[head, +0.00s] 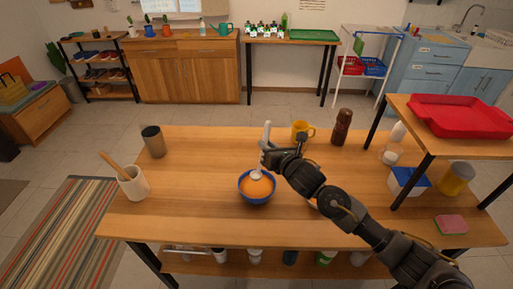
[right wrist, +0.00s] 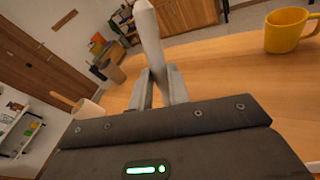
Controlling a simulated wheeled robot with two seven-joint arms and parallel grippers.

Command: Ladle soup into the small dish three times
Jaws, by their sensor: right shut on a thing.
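A blue bowl (head: 242,191) of orange soup stands on the wooden table, in the middle of the head view. My right gripper (head: 265,151) is shut on the pale ladle (head: 266,131), with its handle sticking up above the fingers. The ladle's scoop is low over or in the soup near the bowl's far rim; I cannot tell whether it holds soup. In the right wrist view the ladle handle (right wrist: 148,32) rises from between the fingers (right wrist: 159,88). A pale edge shows beside my right forearm and may be the small dish, mostly hidden. My left gripper is not in view.
A yellow mug (head: 302,130) and brown bottle (head: 342,126) stand behind my right arm. A dark cup (head: 153,141) and white crock (head: 133,184) with a wooden handle stand left. A raised shelf with a red tray (head: 465,116) is right.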

